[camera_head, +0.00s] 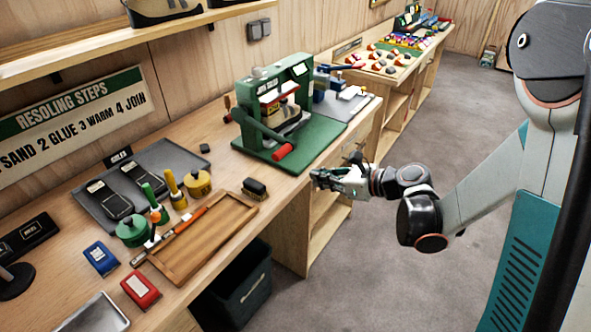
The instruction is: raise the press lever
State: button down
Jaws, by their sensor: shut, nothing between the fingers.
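The green press (270,108) stands on the workbench on a green base plate (320,133). Its dark green lever (262,130) slopes down across the press's front to a red handle (282,152) at its low end, close above the base plate's front edge. A shoe-like tan and dark item (288,112) sits inside the press frame. My gripper (318,176) is shut and empty, just off the bench's front edge, to the right of and below the red handle. It does not touch the lever. My arm reaches in from the right.
A wooden tray (246,208), a brush (254,189), glue pots and a grey mat (90,205) with dark soles lie left of the press. A dark bin (262,290) stands under the bench. The grey floor (400,290) is clear.

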jog(key=shift+f, duration=0.1)
dwell(0.3)
jog(key=b+x, duration=0.3)
jog(key=x, duration=0.7)
jog(key=shift+w+a+f+b, duration=0.1)
jog(key=shift+w+b, duration=0.05)
jog(key=shift+b, duration=0.2)
notch_tip(320, 180, up, 3)
jog(key=shift+f, duration=0.25)
jog(key=shift+r, duration=0.85)
jog(key=shift+r, duration=0.1)
